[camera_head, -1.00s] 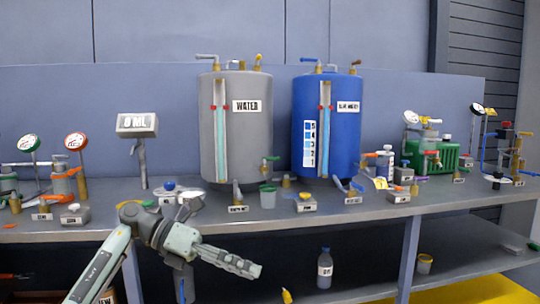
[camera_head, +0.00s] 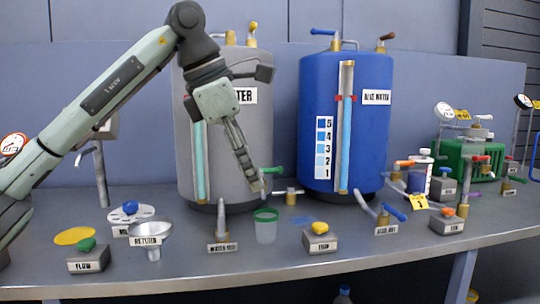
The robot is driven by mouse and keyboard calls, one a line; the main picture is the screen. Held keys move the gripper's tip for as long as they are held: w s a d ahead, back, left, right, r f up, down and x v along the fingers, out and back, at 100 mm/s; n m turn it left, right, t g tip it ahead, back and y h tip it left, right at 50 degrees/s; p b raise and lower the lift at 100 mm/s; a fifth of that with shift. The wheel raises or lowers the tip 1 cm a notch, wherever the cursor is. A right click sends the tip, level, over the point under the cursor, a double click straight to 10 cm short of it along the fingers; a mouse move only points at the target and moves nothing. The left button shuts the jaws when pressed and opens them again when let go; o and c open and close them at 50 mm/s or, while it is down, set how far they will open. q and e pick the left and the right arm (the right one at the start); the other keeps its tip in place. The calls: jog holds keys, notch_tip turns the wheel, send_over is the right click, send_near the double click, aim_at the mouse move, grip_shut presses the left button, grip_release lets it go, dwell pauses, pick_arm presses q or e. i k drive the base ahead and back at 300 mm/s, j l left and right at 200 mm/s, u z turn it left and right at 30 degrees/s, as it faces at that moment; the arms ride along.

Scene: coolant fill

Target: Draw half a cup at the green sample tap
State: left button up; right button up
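The sample tap with its green handle (camera_head: 272,170) sticks out low at the right of the grey water tank (camera_head: 232,150). A translucent cup with a green rim (camera_head: 266,229) stands upright on the bench, below and in front of this tap. I cannot make out any liquid in it. My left gripper (camera_head: 254,186) points down in front of the grey tank, its fingers close together with nothing visible between them. Its tips are just left of the green handle, above the cup; I cannot tell whether they touch the tap. My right gripper is out of view.
A blue tank (camera_head: 372,130) stands to the right. On the bench are a funnel labelled RETURN (camera_head: 150,232), a box with a green knob (camera_head: 88,256), a box with a yellow knob (camera_head: 320,240) and a blue-handled valve (camera_head: 384,216). The bench front is mostly clear.

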aim_at(279, 170)
jog(key=i, duration=0.95)
